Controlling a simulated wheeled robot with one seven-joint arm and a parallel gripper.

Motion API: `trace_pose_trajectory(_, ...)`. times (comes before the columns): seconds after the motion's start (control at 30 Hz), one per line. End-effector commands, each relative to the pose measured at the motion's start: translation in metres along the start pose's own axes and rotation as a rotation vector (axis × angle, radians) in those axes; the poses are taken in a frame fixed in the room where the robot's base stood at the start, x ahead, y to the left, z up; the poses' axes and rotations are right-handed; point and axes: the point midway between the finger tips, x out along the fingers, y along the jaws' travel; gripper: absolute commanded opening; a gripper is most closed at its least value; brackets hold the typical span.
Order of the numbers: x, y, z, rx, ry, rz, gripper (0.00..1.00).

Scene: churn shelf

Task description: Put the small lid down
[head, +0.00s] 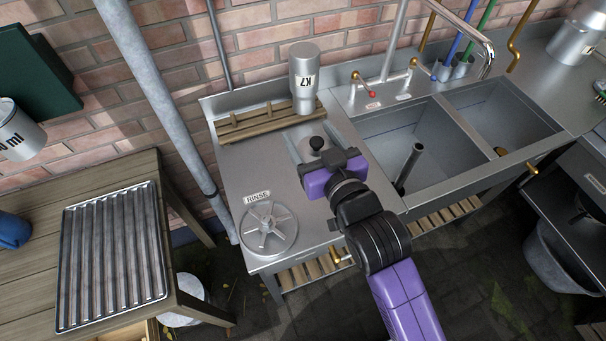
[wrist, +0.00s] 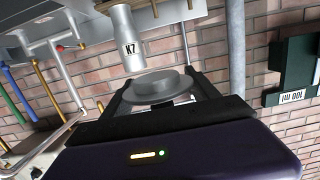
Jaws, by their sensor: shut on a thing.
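The lid is over the metal drainboard, in front of the churn marked K7 (head: 304,78). I cannot tell whether it touches the surface below.
A wooden rack (head: 262,124) lies along the drainboard's back. A spoked metal disc (head: 268,228) lies by the RINSE label (head: 257,197) at front left. Two sink basins (head: 398,140) are at right. A ridged tray (head: 112,255) lies on the wooden table. Bare drainboard (head: 245,165) shows left of the lid.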

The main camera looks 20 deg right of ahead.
Motion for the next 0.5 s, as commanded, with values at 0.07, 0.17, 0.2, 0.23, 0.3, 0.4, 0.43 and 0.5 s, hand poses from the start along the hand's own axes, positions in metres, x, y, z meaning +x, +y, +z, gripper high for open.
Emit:
trace_pose_trajectory(0.07, 0.002, 0.000, 0.019, 0.000, -0.008, 0.000, 0.28)
trace_pose_trajectory(0.17, 0.006, 0.000, 0.043, 0.001, -0.007, 0.001, 0.28)
trace_pose_trajectory(0.2, 0.007, 0.000, 0.052, 0.001, -0.007, 0.000, 0.28)
trace_pose_trajectory(0.23, 0.008, 0.001, 0.060, 0.001, -0.008, 0.001, 0.28)
trace_pose_trajectory(0.3, 0.011, 0.001, 0.077, 0.001, -0.007, 0.001, 0.28)
trace_pose_trajectory(0.4, 0.014, 0.000, 0.101, 0.000, -0.007, 0.001, 0.28)
trace_pose_trajectory(0.43, 0.015, 0.000, 0.108, 0.001, -0.007, 0.001, 0.28)
trace_pose_trajectory(0.5, 0.018, 0.001, 0.122, 0.002, -0.005, 0.001, 0.28)
